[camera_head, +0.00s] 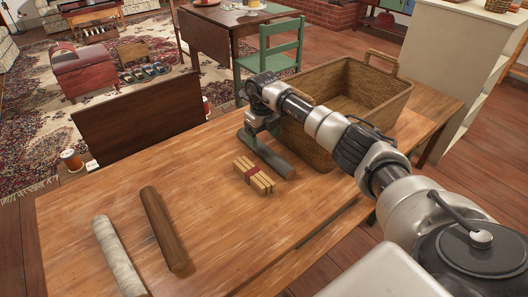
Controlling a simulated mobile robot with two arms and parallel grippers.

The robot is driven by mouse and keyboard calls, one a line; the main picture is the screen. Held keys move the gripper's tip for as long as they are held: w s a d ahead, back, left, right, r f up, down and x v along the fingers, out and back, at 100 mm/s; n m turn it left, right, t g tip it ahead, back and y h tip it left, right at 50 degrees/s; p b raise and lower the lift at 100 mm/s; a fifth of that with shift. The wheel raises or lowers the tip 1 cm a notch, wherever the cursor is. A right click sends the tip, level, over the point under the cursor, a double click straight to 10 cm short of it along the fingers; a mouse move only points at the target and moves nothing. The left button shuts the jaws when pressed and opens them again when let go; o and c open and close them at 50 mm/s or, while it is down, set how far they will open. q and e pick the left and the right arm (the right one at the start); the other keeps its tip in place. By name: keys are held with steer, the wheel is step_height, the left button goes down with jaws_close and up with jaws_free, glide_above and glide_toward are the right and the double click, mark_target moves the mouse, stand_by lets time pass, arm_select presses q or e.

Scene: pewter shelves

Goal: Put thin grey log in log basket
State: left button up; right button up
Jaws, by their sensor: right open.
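The thin grey log (270,157) lies on the wooden table, beside the near left side of the log basket. The log basket (391,103) is a wicker basket with a raised handle, standing at the table's right part; its visible inside looks empty. My right gripper (257,130) is open at the far end of the grey log, pointing down over it. Its fingers partly cover that end, and I cannot tell whether they touch the log. My right arm reaches in from the right and hides part of the basket. My left gripper is not in view.
A tied bundle of yellow sticks (253,175) lies just left of the grey log. A brown log (164,228) and a pale birch log (119,256) lie at the table's left. The table (235,235) is clear at the front middle. A green chair (272,48) stands behind.

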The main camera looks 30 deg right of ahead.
mark_target(264, 147)
steer(key=f, duration=0.2)
steer(key=s+f, duration=0.1)
steer(key=f, duration=0.1)
steer(key=shift+f, duration=0.85)
steer(key=shift+w+r, duration=0.1)
steer(key=c, duration=1.3)
